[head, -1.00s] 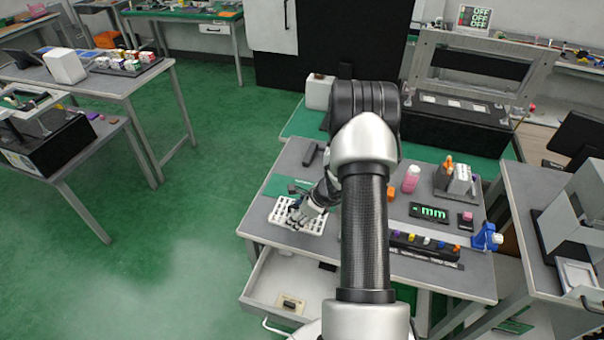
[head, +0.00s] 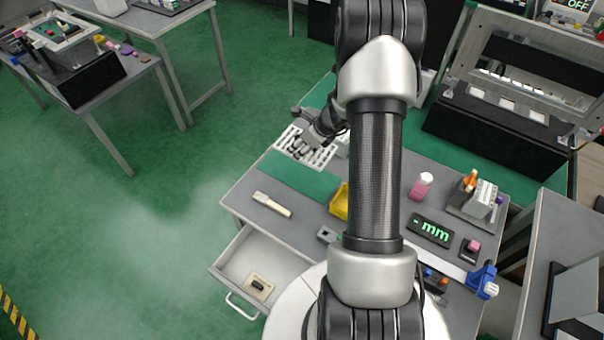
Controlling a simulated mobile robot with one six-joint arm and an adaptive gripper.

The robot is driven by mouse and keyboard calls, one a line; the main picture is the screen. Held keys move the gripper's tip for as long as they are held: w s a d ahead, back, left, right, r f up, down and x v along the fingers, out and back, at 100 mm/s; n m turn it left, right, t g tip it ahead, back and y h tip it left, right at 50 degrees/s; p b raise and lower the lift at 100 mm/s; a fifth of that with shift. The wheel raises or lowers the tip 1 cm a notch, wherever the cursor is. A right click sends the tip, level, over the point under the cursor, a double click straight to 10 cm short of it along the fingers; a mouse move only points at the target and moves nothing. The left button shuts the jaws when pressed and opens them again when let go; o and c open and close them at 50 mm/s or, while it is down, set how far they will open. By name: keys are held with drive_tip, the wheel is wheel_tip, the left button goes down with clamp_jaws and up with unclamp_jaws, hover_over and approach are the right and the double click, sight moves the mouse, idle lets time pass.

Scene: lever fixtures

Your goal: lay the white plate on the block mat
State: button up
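The white plate (head: 292,147), a flat rectangle with rows of slots, is at the far left part of the grey table. My gripper (head: 307,150) is at its right side and appears shut on it; the fingertips are small and partly hidden. The green block mat (head: 298,177) lies flat on the table just nearer to me than the plate. The plate overlaps the mat's far edge in the picture. I cannot tell whether it touches the surface or hangs above it. My arm covers the middle of the table.
A light-handled tool (head: 272,205) lies near the table's front left. A yellow bin (head: 340,202) stands right of the mat, beside my arm. A pink bottle (head: 421,187), a display (head: 431,231) and a grey holder (head: 478,200) stand right. An open drawer (head: 262,262) juts out in front.

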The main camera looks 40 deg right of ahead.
wheel_tip(320, 180, down, 16)
drive_tip(key=b, duration=0.5)
drive_tip(key=shift+r, duration=0.1)
drive_tip(key=o, duration=1.2)
drive_tip(key=shift+o, duration=0.2)
drive_tip(key=shift+r, duration=0.1)
